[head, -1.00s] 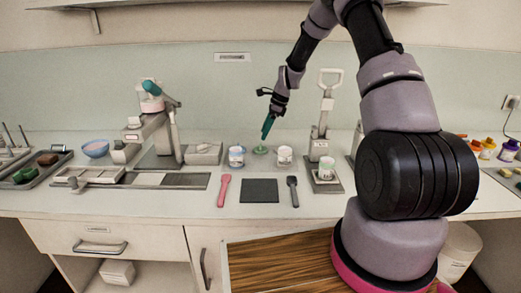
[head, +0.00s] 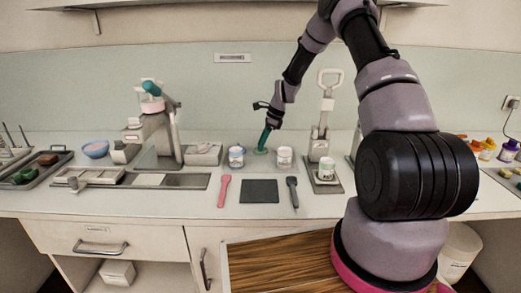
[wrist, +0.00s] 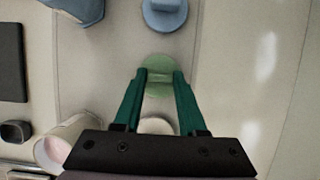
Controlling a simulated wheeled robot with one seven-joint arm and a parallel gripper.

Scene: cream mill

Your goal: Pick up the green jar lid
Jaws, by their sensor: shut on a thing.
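In the wrist view my gripper (wrist: 160,82) is shut on the lid's raised grip, one finger on each side. The lid appears to be at counter level; I cannot tell whether it touches the counter.
A jar with a blue band (head: 236,157) stands left of the lid, and a white jar (head: 285,158) stands right. A blue lid (wrist: 165,14) and a pale lid (wrist: 157,126) lie nearby. A dark mat (head: 259,191) lies in front. A lever press (head: 323,130) stands at right.

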